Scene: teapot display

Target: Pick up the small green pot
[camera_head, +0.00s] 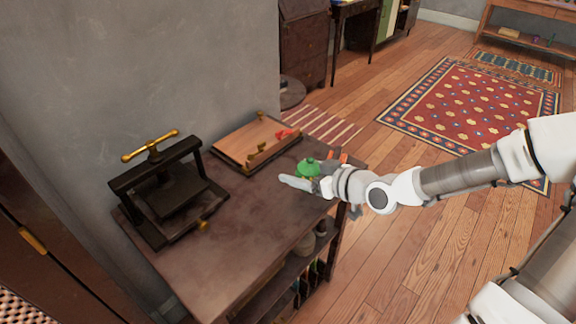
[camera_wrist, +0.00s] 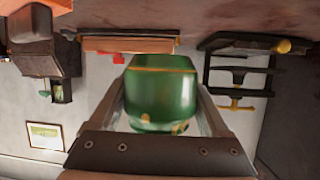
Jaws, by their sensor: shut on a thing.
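The small green pot (camera_wrist: 160,92) fills the middle of the wrist view, with gold lines and marks on its glossy side. It appears upside down there because that view is inverted. In the head view the green pot (camera_head: 308,168) shows its lidded top just behind my gripper (camera_head: 300,181), at the right end of the dark table (camera_head: 245,222). In the wrist view the two fingers of my gripper (camera_wrist: 160,105) stand on either side of the pot and are shut on it. I cannot tell whether the pot touches the tabletop.
A black press (camera_head: 170,190) with a gold handle stands at the table's left end. A wooden board (camera_head: 240,140) with small red and yellow pieces lies at the back against the wall. The table's front middle is clear. A shelf below holds several items.

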